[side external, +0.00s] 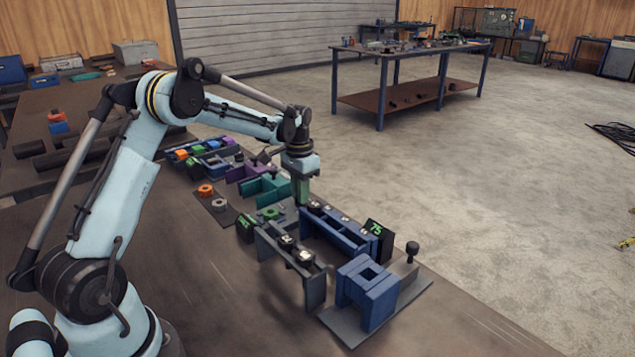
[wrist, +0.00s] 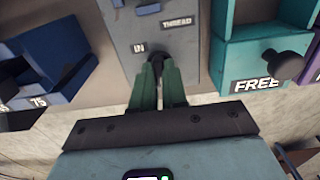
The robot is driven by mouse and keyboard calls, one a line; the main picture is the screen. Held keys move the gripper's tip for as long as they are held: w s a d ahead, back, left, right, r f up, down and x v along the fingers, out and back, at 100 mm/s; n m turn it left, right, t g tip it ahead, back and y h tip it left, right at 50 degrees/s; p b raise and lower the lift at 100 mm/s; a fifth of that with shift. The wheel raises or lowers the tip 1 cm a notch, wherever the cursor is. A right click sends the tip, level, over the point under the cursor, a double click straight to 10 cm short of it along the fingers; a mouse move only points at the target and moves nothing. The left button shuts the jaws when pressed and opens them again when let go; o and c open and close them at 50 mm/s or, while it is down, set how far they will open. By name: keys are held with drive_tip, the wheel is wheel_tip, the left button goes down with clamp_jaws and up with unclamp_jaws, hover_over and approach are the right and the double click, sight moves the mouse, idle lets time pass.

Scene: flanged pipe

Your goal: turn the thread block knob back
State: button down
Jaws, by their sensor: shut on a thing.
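The thread block (wrist: 185,60) is a grey plate in the wrist view, with the labels "THREAD" and "IN" on it. Its small dark knob (wrist: 157,61) sits at the right of the "IN" label. My gripper (wrist: 158,75) has its green fingers shut on this knob, one on each side, and they hide part of it. In the side external view my gripper (side external: 303,198) points down at the row of fixtures, and the knob is hidden there.
A teal box (wrist: 232,58) marked "FREE", with a dark round knob, stands close on the right in the wrist view. A blue fixture (wrist: 60,50) marked "75" is on the left. A blue block (side external: 368,290) stands near the table's front edge.

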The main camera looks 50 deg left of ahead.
idle(0.4)
drive_tip(key=c, duration=1.2)
unclamp_jaws()
drive_tip(key=shift+o, duration=0.2)
drive_tip(key=shift+r, duration=0.1)
wheel_tip(320, 180, up, 12)
